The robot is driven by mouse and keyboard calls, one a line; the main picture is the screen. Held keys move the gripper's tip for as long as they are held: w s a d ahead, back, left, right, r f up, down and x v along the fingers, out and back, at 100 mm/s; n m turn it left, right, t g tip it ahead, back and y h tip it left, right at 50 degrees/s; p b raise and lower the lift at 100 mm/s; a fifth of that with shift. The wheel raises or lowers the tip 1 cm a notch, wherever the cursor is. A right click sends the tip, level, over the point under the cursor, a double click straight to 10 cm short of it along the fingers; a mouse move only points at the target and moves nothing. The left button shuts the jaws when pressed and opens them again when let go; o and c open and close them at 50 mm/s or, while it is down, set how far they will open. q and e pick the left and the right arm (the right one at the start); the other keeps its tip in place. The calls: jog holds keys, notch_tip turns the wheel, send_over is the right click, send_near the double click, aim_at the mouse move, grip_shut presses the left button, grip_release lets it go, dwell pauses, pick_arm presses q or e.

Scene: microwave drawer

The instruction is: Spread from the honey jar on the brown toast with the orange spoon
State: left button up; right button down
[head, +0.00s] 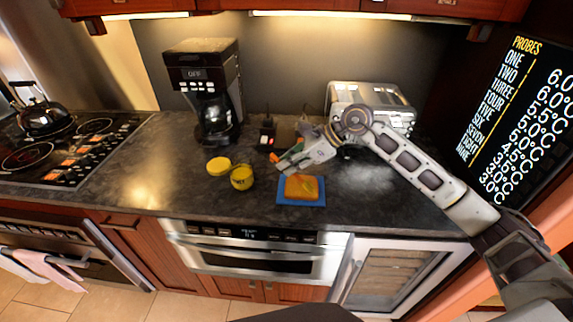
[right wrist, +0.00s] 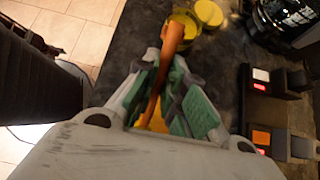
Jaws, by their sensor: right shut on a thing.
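My right gripper (head: 282,160) is shut on the orange spoon (right wrist: 172,42), above the counter behind the jar and toast. In the right wrist view the spoon passes between the green finger pads (right wrist: 172,95); its far end overlaps the jar in the picture, and I cannot tell whether they touch. The yellow honey jar (head: 241,178) stands uncovered on the counter. A round yellow lid (head: 218,166) lies at its left. The orange-brown toast (head: 298,189) lies on a blue board (head: 300,204), right of the jar, with a yellowish patch on top. My left gripper is not in view.
A coffee maker (head: 205,85) stands behind the jar. A steel toaster (head: 372,103) stands behind my right arm. Small dark items (head: 267,135) sit near the back wall. The stove with a kettle (head: 42,115) is at left. Counter left of the lid is clear.

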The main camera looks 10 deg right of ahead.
aim_at(278, 158)
jog(key=shift+a, duration=0.1)
dwell(0.6)
jog(key=shift+w+a, duration=0.2)
jog(key=shift+a, duration=0.3)
jog(key=shift+w+a, duration=0.2)
jog(key=shift+a, duration=0.4)
jog(key=shift+w+a, duration=0.15)
jog(key=shift+a, duration=0.3)
jog(key=shift+w+a, duration=0.2)
jog(key=shift+a, duration=0.5)
jog(key=shift+w+a, duration=0.1)
jog(key=shift+a, duration=0.1)
jog(key=shift+d, duration=0.1)
jog(key=shift+s+d+b, duration=0.2)
jog(key=shift+s+d, duration=0.05)
jog(key=shift+d, duration=0.35)
jog(key=shift+s+d+b, duration=0.2)
jog(key=shift+d, duration=0.4)
